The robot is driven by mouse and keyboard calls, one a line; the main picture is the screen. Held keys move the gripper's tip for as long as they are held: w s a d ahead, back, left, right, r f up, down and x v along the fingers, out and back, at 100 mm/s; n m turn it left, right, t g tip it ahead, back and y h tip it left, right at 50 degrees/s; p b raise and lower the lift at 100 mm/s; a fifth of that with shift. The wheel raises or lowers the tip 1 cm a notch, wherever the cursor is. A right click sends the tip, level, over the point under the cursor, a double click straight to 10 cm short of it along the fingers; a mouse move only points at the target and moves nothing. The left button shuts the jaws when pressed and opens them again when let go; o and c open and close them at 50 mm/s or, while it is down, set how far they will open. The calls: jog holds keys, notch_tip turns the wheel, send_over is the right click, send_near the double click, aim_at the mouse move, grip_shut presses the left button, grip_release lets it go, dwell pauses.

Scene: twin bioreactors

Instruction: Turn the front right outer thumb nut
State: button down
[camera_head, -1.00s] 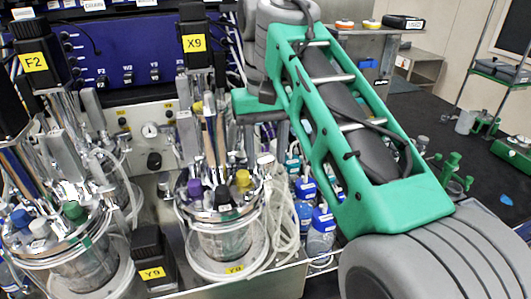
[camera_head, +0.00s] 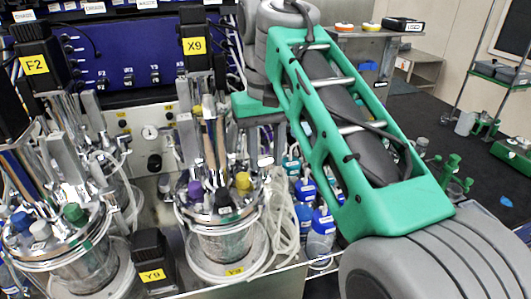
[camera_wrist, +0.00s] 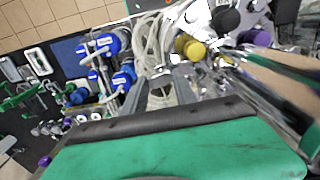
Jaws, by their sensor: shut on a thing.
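The front right bioreactor (camera_head: 225,240) is a glass vessel with a shiny metal lid carrying purple, black and yellow caps. It stands upright in the middle of the head view. My gripper (camera_wrist: 172,80) is shut at the outer right edge of this lid, close to the yellow cap (camera_wrist: 191,47), which also shows in the head view (camera_head: 243,181). The fingers close on a small metal part at the rim, seemingly the outer thumb nut; the nut itself is too small and covered to make out. In the head view my green arm hides most of the fingers.
A second vessel (camera_head: 75,262) stands at the left. Blue-capped bottles (camera_head: 321,228) and pale looped tubing (camera_head: 287,215) lie just right of the vessel.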

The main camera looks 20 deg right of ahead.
jog(key=n+p, duration=0.1)
jog(key=n, duration=0.3)
jog(key=shift+r+n, duration=0.1)
jog(key=shift+n, duration=0.3)
jog(key=n+p, duration=0.1)
jog(key=n, duration=0.3)
jog(key=n+p, duration=0.1)
jog(key=n, duration=0.4)
jog(key=shift+n+p, duration=0.45)
jog(key=shift+n, duration=1.35)
jog(key=c, duration=1)
grip_release()
jog(key=shift+o, duration=0.2)
